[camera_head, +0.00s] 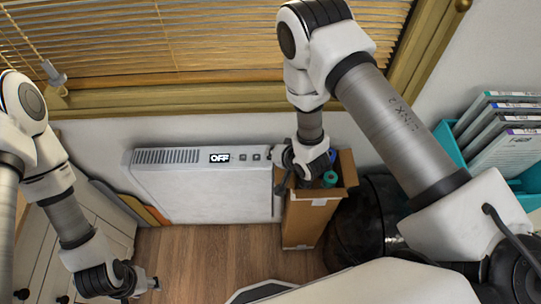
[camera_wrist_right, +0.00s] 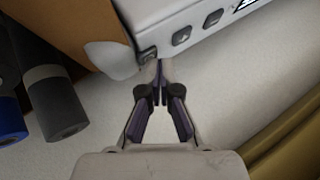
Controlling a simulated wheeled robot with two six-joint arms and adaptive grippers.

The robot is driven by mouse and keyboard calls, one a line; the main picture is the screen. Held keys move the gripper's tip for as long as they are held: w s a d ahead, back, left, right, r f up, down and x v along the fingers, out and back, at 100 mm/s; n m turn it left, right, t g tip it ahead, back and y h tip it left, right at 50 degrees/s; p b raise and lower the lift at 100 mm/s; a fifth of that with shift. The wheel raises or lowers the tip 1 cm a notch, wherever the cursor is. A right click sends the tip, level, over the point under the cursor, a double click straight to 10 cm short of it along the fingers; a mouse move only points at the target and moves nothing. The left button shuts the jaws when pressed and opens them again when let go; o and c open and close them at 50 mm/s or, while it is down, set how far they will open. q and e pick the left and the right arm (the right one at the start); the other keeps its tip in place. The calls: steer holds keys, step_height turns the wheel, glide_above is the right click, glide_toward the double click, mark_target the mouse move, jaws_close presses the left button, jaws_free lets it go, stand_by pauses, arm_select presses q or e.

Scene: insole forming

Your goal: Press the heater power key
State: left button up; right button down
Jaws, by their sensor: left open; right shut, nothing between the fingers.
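The white heater (camera_head: 205,190) stands against the wall under the window, and its display (camera_head: 220,157) reads OFF. Square grey keys (camera_head: 249,157) sit right of the display. The right wrist view shows a row of three keys, with the end key (camera_wrist_right: 148,55) near the heater's rounded corner. My right gripper (camera_head: 281,165) is shut and empty at the heater's right end. In the right wrist view its fingertips (camera_wrist_right: 160,72) are close beside the end key; I cannot tell whether they touch it. My left gripper (camera_head: 152,284) is open and empty at lower left, away from the heater.
A cardboard box (camera_head: 301,222) with rolls stands right of the heater, just under my right gripper. A dark round bin-like object (camera_head: 365,235) is beside it. A white cabinet (camera_head: 100,225) and leaning boards stand at left. Wooden floor (camera_head: 205,250) is clear before the heater.

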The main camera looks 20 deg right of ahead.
steer(key=shift+f, duration=0.15)
steer(key=shift+r+p, duration=0.5)
steer(key=shift+r, duration=0.15)
step_height(320, 180, up, 6)
steer(key=p, duration=0.4)
steer(key=shift+p, duration=0.4)
